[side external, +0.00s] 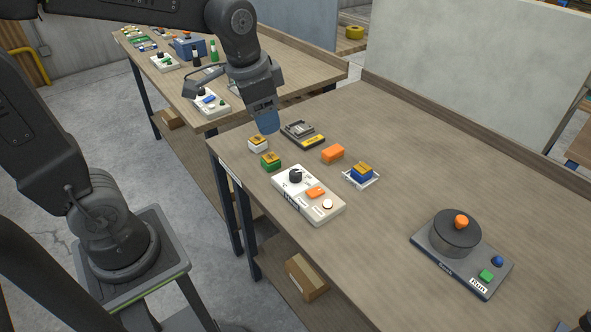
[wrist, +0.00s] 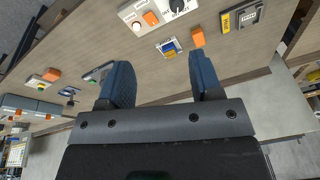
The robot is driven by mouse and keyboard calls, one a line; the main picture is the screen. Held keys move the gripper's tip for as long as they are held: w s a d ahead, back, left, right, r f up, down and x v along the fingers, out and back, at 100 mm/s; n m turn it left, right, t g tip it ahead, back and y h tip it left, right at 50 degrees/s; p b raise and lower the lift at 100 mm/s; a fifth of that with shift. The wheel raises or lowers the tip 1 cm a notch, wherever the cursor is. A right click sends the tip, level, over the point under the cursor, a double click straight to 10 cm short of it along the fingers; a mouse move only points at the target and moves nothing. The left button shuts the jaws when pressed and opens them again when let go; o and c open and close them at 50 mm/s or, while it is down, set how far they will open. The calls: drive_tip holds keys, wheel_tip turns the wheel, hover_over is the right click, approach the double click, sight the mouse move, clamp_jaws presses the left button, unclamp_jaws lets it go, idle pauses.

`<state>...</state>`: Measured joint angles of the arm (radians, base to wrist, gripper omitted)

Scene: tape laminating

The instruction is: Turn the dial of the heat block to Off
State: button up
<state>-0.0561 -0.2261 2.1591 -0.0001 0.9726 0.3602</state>
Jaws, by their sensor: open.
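The heat block (side external: 316,205) appears as a low white panel on the near workbench, with a black dial (side external: 295,175) at its left end, an orange switch and a round white button. In the wrist view, the dial (wrist: 177,5) is cut by the top edge, with an OFF label beside it. I cannot tell which mark the dial points to. My gripper (side external: 268,126) hangs above the bench's left end, behind and left of the panel, apart from it. Its two blue fingers (wrist: 163,78) are spread and empty in the wrist view.
A pot (side external: 457,236) on a grey base stands farther right, past clear bench.

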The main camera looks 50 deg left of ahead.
sight(296, 172)
drive_tip(key=w+a+f+m+g, duration=0.3)
drive_tip(key=w+f, duration=0.4)
drive_tip(key=w, duration=0.2)
drive_tip(key=f, duration=1.4)
drive_tip(key=shift+w+d, duration=0.15)
drive_tip(key=shift+d, duration=0.1)
drive_tip(key=shift+r, duration=0.1)
drive_tip(key=c, duration=0.9)
